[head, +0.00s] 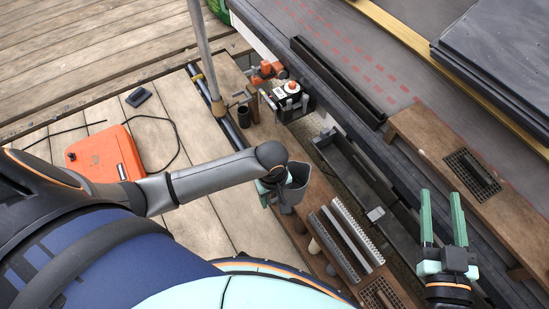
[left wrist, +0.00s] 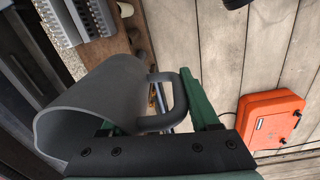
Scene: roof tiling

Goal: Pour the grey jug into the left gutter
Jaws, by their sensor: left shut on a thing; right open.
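The grey jug (head: 298,186) is over the wooden plank, left of the gutters. My left gripper (head: 272,184) is shut on its handle; the left wrist view shows the jug (left wrist: 105,88) with its handle between the green fingers (left wrist: 165,112). The jug looks close to upright in the head view; its contents are hidden. A long dark gutter trough (head: 345,160) runs beside the plank, right of the jug. A second dark channel (head: 338,82) lies further up along the roof edge. My right gripper (head: 441,218) is open and empty at the lower right.
Grey ridged strips (head: 345,240) lie on the plank below the jug. A black-and-orange tool (head: 290,98) and dark cups stand above it. A pole (head: 205,55) rises at the top left. An orange case (head: 103,155) lies on the deck. Dark slates (head: 505,50) are stacked at right.

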